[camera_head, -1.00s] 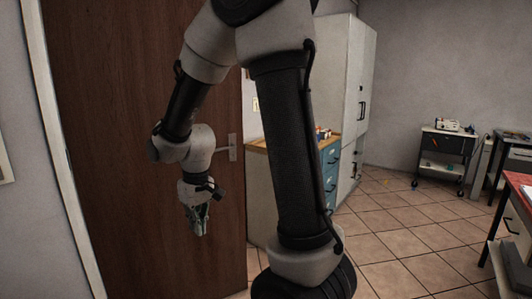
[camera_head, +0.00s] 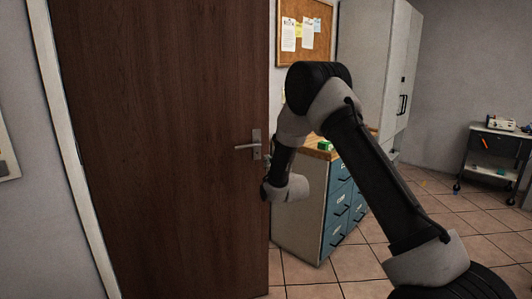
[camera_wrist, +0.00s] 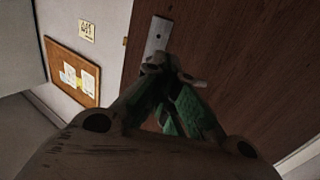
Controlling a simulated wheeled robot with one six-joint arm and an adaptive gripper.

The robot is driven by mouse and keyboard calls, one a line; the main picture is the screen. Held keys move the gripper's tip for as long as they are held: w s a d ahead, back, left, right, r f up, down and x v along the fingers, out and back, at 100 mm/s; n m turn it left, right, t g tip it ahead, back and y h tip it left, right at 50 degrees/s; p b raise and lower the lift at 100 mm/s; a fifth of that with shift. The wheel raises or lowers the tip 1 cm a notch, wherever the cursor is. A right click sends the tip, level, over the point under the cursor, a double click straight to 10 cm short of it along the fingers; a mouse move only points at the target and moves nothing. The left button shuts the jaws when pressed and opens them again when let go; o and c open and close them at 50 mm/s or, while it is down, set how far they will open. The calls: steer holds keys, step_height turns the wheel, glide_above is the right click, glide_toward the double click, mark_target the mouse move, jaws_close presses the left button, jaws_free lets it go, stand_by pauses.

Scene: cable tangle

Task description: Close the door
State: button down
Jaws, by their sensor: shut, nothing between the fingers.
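The dark brown door (camera_head: 175,150) fills the left half of the head view and stands open, its free edge at the right. Its metal handle (camera_head: 250,146) sits near that edge; the handle plate (camera_wrist: 157,36) also shows in the wrist view. My gripper (camera_wrist: 165,68) is shut and empty, its green-grey fingers meeting close to the handle plate. Whether they touch the handle or door, I cannot tell. In the head view my gripper is mostly hidden by my wrist at the door's free edge.
A cabinet with blue drawers (camera_head: 338,218) stands right behind the door edge, close to my arm. A tall pale cabinet (camera_head: 375,60) and a corkboard (camera_head: 304,32) are behind it. A small cart (camera_head: 492,155) stands at the far right. Tiled floor (camera_head: 330,275) is clear in front of the drawers.

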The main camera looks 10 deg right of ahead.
mark_target(255, 150)
steer(key=w, duration=0.4)
steer(key=w+a, duration=0.1)
steer(key=w, duration=0.4)
steer(key=w+a, duration=0.1)
steer(key=w, duration=0.3)
steer(key=shift+w+a, duration=0.25)
steer(key=shift+w, duration=0.1)
